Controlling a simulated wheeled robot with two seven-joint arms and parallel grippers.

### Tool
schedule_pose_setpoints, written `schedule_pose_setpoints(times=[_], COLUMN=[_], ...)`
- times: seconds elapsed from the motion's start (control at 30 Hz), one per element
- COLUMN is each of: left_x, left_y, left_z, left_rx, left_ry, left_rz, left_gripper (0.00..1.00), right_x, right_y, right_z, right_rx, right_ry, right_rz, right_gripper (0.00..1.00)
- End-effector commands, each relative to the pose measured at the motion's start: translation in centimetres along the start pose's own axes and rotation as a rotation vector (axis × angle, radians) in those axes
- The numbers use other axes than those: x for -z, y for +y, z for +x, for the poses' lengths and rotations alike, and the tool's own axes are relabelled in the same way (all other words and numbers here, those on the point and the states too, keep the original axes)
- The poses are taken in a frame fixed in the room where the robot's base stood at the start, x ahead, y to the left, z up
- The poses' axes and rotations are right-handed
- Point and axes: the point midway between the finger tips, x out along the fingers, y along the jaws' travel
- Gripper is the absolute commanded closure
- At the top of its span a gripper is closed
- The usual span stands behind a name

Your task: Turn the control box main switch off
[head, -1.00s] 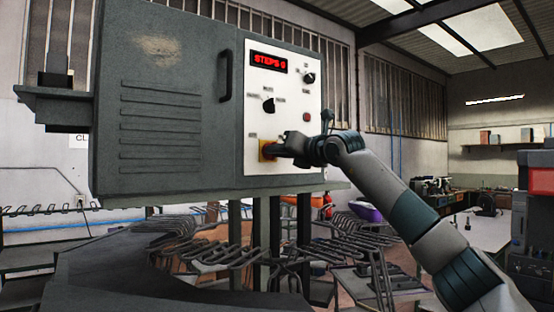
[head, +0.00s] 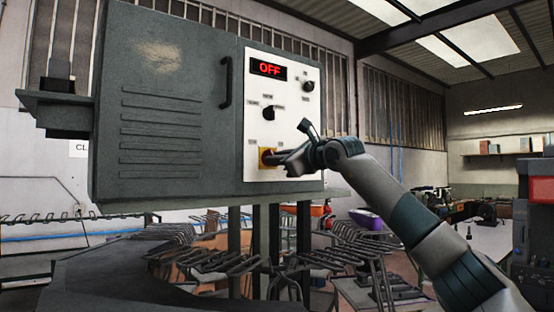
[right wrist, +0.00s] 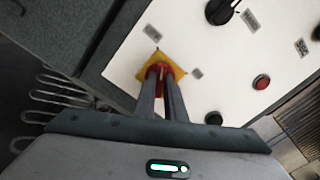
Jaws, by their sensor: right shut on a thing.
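The grey control box (head: 160,120) fills the left of the head view. On its white panel (head: 285,125) the red display (head: 268,69) reads OFF. The main switch (head: 265,157), a red handle on a yellow plate, is low on the panel; it also shows in the right wrist view (right wrist: 160,70). My right gripper (head: 280,160) is at this switch, its two fingers (right wrist: 168,88) closed around the red handle. The fingers hide part of the handle. My left gripper is not in view.
Above the switch are a black selector knob (head: 268,112) and another black knob (head: 309,86). A red button (right wrist: 261,82) is right of the switch in the wrist view. Racks of dark metal bars (head: 215,262) stand below the box.

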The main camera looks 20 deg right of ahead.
Motion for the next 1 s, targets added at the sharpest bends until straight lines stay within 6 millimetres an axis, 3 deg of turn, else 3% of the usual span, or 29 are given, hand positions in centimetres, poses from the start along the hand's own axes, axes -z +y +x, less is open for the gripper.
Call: schedule_pose_setpoints(times=[0.4, 0.9, 0.93, 1.0], left_x=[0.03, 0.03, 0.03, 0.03], left_y=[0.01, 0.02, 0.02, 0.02], left_z=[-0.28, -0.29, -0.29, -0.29], left_rx=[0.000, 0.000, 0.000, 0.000], left_ry=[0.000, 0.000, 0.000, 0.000], left_rz=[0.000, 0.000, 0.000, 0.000], left_gripper=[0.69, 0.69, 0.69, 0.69], right_x=[0.05, 0.06, 0.06, 0.06], right_y=[0.04, 0.06, 0.06, 0.05], right_z=[0.03, 0.03, 0.03, 0.03], right_rx=[-0.001, -0.001, -0.001, -0.001], right_ry=[0.001, 0.001, 0.001, 0.001], right_rz=[-0.218, -0.243, -0.242, -0.242], right_gripper=[1.00, 1.00, 0.85, 0.71])
